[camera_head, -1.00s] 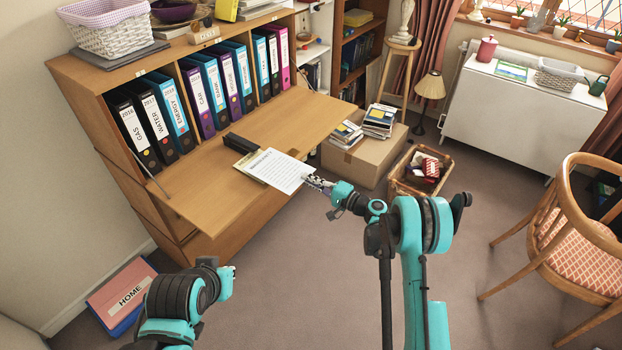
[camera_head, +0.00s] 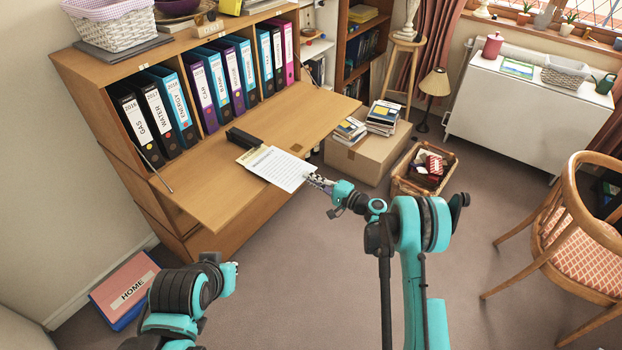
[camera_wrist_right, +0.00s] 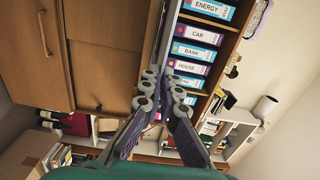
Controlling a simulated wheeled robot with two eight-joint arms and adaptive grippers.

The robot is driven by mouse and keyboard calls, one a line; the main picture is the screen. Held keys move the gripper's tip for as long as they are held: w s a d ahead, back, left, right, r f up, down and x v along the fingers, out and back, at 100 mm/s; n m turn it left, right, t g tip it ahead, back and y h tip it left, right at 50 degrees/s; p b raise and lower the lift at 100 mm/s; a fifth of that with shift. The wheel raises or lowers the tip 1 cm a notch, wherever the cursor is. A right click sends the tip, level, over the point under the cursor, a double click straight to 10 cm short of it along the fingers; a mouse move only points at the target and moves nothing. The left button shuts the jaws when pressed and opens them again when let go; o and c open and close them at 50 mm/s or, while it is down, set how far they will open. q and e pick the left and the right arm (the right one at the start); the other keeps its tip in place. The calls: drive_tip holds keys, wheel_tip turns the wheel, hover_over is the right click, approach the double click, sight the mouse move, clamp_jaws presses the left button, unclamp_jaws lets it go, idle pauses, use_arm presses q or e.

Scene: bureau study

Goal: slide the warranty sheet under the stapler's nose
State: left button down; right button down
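The warranty sheet (camera_head: 279,169) is a white printed page lying over the front edge of the open wooden desk flap (camera_head: 215,193), its near part sticking out past the edge. The black stapler (camera_head: 243,138) lies on the flap just beyond the sheet's far end; I cannot tell whether they touch. A yellowish piece (camera_head: 250,155) shows under the sheet's left side. My right gripper (camera_head: 318,182) is at the sheet's near right corner, apparently shut on it. In the right wrist view its fingers (camera_wrist_right: 165,95) are close together on a thin pale edge.
A row of binders (camera_head: 200,95) stands in the bureau behind the flap. A cardboard box (camera_head: 367,160) with books and a wicker basket (camera_head: 425,168) stand right of the flap. A HOME box file (camera_head: 124,290) lies on the floor. The flap's left part is clear.

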sight(298, 171)
drive_tip(key=shift+x, duration=2.9)
idle(1.0)
drive_tip(key=shift+f, duration=0.15)
idle(0.6)
drive_tip(key=c, duration=1.8)
unclamp_jaws()
drive_tip(key=shift+o, duration=0.2)
drive_tip(key=o, duration=0.5)
drive_tip(key=v, duration=0.8)
